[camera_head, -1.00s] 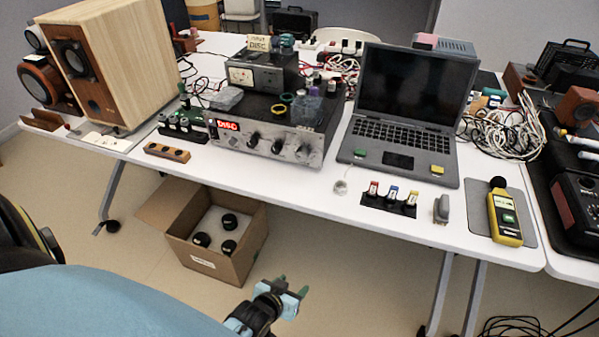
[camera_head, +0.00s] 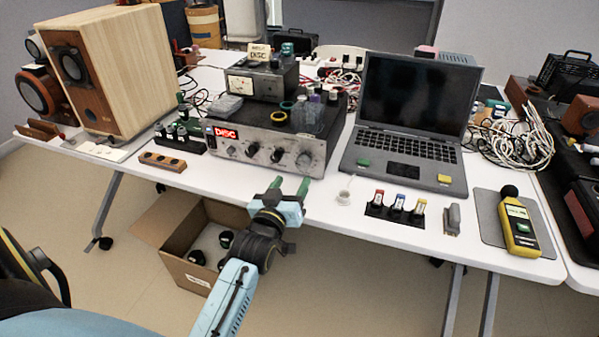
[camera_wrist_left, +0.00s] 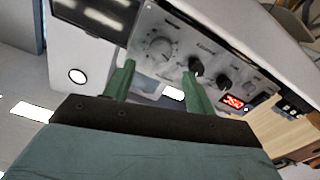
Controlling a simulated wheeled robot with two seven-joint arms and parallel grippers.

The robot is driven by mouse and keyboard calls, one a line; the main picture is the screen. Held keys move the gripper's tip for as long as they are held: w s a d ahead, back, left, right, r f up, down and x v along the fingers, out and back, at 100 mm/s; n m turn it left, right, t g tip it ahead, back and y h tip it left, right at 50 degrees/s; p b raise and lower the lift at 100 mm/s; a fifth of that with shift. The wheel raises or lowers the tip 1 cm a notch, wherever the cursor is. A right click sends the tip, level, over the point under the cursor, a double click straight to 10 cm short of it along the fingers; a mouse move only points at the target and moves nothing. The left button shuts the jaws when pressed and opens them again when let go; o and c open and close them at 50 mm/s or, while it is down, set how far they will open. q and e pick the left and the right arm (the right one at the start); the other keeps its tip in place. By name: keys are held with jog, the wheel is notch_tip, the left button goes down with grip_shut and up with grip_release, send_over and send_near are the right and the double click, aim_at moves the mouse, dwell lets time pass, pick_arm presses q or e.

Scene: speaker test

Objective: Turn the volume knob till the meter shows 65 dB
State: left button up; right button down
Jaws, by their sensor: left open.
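The amplifier (camera_head: 232,165) stands on the table, its silver front carrying a row of knobs and a red lit display. The largest knob (camera_head: 304,160) is at the right end of the front; it also shows in the wrist view (camera_wrist_left: 162,50). I cannot read which knob is labelled volume. The yellow sound meter (camera_head: 520,228) lies on a grey mat at the right; its reading is too small to tell. My left gripper (camera_head: 290,183) is open and empty in front of the amplifier, apart from the knobs. In the wrist view its green fingers (camera_wrist_left: 158,70) point toward the large knob.
A laptop (camera_head: 412,115) stands right of the amplifier, with small labelled items (camera_head: 397,210) in front. A wooden speaker (camera_head: 125,70) and a wooden block (camera_head: 165,161) are at the left. A cardboard box (camera_head: 183,262) stands on the floor below the table's front edge.

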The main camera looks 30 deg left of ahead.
aim_at(302, 165)
pick_arm(q)
jog(key=b+x, duration=0.1)
jog(key=x, duration=0.5)
jog(key=shift+w, duration=0.35)
pick_arm(e)
jog(key=r, duration=0.1)
jog(key=w+a+r, duration=0.2)
jog(key=shift+a+r, duration=0.15)
jog(key=shift+r, duration=0.25)
pick_arm(q)
jog(key=c, duration=1)
jog(key=shift+o, duration=0.2)
jog(key=shift+m+p, duration=0.55)
jog(key=shift+m, duration=0.05)
pick_arm(e)
jog(key=f, duration=0.1)
jog(key=s+d+f, duration=0.1)
jog(key=d+f, duration=0.1)
jog(key=shift+s+d+f, duration=0.1)
jog(key=shift+s, duration=0.2)
pick_arm(q)
jog(key=o, duration=1)
jog(key=shift+c, duration=0.2)
